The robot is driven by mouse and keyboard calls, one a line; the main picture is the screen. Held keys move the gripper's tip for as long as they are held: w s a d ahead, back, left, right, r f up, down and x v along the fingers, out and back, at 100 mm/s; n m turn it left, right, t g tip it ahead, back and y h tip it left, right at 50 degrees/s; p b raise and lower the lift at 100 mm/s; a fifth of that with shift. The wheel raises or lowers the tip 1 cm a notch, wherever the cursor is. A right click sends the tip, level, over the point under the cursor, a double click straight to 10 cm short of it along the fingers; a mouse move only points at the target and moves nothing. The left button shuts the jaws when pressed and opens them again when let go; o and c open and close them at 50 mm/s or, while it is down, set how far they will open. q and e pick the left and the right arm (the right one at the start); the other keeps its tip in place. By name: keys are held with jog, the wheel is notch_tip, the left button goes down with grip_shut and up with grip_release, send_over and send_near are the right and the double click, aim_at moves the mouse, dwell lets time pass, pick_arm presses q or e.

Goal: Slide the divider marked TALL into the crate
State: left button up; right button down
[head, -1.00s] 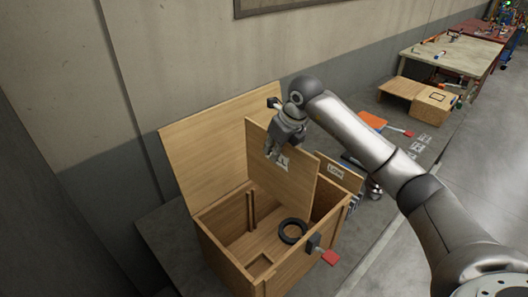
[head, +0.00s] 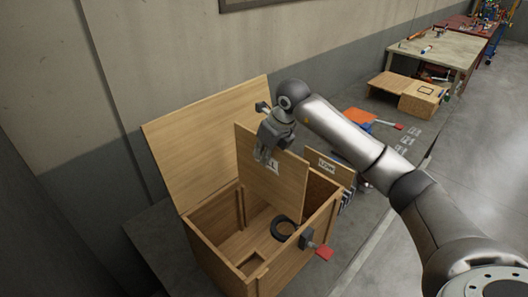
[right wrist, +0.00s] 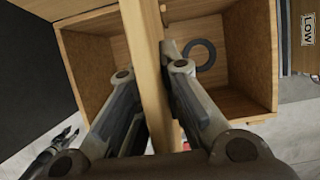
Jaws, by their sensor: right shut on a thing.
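The divider (head: 278,189) is a flat wooden panel. Its white label (head: 272,166) is partly covered by my fingers, with only the end of the word showing. My right gripper (head: 265,155) is shut on the divider's upper part. In the right wrist view the gripper (right wrist: 152,85) has one finger on each side of the panel. The open wooden crate (head: 300,264) stands below, and the panel's lower part reaches down into its opening. Whether it sits in the slots I cannot tell. A dark pronged thing at lower left of the right wrist view may be my left gripper (right wrist: 50,152).
The crate's lid (head: 205,140) stands open against the wall side. A black ring (head: 285,229) lies inside the crate. A red-handled latch (head: 323,252) sticks out at its front. A panel marked LOW (head: 326,165) stands beside the crate. The bench (head: 150,240) is bare at left.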

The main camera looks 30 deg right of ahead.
jog(key=shift+f+b, duration=0.55)
jog(key=shift+f, duration=0.45)
jog(key=shift+b, duration=0.4)
dwell(0.9)
